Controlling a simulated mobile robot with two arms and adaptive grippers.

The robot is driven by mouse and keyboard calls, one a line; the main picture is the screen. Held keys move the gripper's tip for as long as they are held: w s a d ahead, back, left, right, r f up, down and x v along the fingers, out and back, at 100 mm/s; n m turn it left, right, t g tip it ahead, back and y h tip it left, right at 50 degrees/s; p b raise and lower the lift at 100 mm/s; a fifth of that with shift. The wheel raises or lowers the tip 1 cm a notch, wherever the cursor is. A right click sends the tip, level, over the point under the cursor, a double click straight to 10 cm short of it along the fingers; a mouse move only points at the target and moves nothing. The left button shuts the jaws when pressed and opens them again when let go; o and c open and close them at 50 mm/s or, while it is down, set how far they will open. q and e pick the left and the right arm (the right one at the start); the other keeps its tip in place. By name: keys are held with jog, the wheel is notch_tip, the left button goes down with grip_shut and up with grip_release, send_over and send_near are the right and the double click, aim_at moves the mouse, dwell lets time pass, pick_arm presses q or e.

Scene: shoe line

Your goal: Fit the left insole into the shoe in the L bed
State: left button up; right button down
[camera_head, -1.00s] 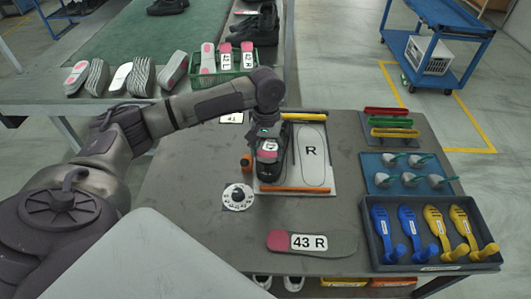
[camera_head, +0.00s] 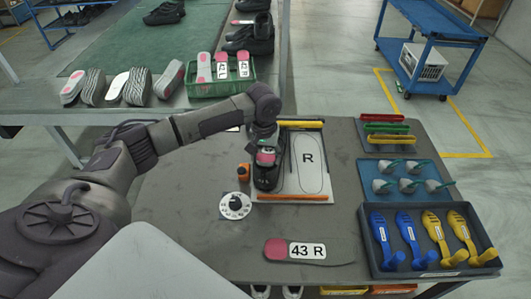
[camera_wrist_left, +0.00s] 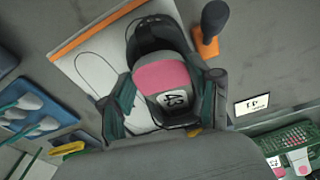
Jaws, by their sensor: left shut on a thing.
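My left gripper (camera_head: 264,145) is over the black shoe (camera_head: 268,178), which lies on the left half of the white board (camera_head: 287,180). In the left wrist view, the fingers of this gripper (camera_wrist_left: 163,102) are on both sides of the insole (camera_wrist_left: 163,78), shut on it. The insole has a pink end and a "43" label; its pink end (camera_head: 266,158) is at the shoe's opening. The shoe's toe (camera_wrist_left: 158,32) shows beyond the pink end. How deep the insole sits in the shoe is hidden. My right gripper is not in view.
A "43 R" insole (camera_head: 308,251) lies at the table's front. A white dial (camera_head: 236,206) and an orange-based tool (camera_head: 244,171) stand left of the board. A tray of blue and yellow tools (camera_head: 480,258) is at right. The outlined R half is empty.

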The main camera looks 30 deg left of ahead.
pick_arm(q)
jog(key=shift+f, duration=0.15)
jog(key=o, duration=1.1)
jog(key=shift+r+p, duration=1.3)
jog(key=shift+p, duration=0.75)
jog(key=shift+r+p, duration=0.2)
jog(key=shift+p, duration=0.2)
